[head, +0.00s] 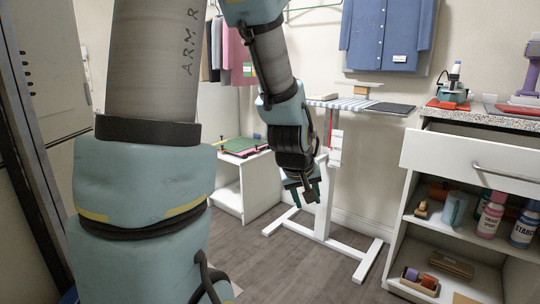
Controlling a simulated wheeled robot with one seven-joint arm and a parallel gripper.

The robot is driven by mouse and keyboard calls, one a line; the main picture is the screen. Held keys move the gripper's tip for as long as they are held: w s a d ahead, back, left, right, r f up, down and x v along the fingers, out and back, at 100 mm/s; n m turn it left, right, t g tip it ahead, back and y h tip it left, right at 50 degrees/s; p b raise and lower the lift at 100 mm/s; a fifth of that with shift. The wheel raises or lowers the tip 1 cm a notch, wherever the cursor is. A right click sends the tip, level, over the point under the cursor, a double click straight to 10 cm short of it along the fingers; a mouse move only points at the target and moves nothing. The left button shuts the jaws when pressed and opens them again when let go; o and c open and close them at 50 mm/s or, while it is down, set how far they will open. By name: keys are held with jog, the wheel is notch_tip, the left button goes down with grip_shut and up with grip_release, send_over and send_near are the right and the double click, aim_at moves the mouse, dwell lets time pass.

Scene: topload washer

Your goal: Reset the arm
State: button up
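My gripper (303,191) hangs at the end of my arm near the middle of the head view, pointing downward. It is above the floor, in front of the white stand's post. The fingers are small and dark here, and I cannot tell if they are apart or together. Nothing is clearly seen held in it. My arm is bent, with its large upper links filling the left part of the view and the forearm coming down from the top.
A white-legged stand (323,220) with a striped board (345,105) is behind my gripper. A cabinet with a pulled-out drawer (470,158) and bottles (490,215) is at right. A low white table (228,197) is behind my arm. Bare floor (270,265) lies below.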

jog(key=s+a+m+g+y+p, duration=0.15)
jog(key=s+a, duration=0.25)
jog(key=a, duration=0.4)
jog(key=s+a+g+y, duration=0.15)
jog(key=s+a, duration=0.25)
jog(key=a, duration=0.5)
jog(key=w+p+v, duration=0.2)
jog(key=p+v, duration=0.8)
jog(key=p, duration=0.1)
jog(key=w+r+p+v, duration=0.1)
jog(key=w+p+v, duration=0.1)
jog(key=p+v, duration=0.8)
jog(key=shift+d+r+g+p, duration=0.4)
jog(key=shift+d+r, duration=0.05)
jog(key=shift+r, duration=0.2)
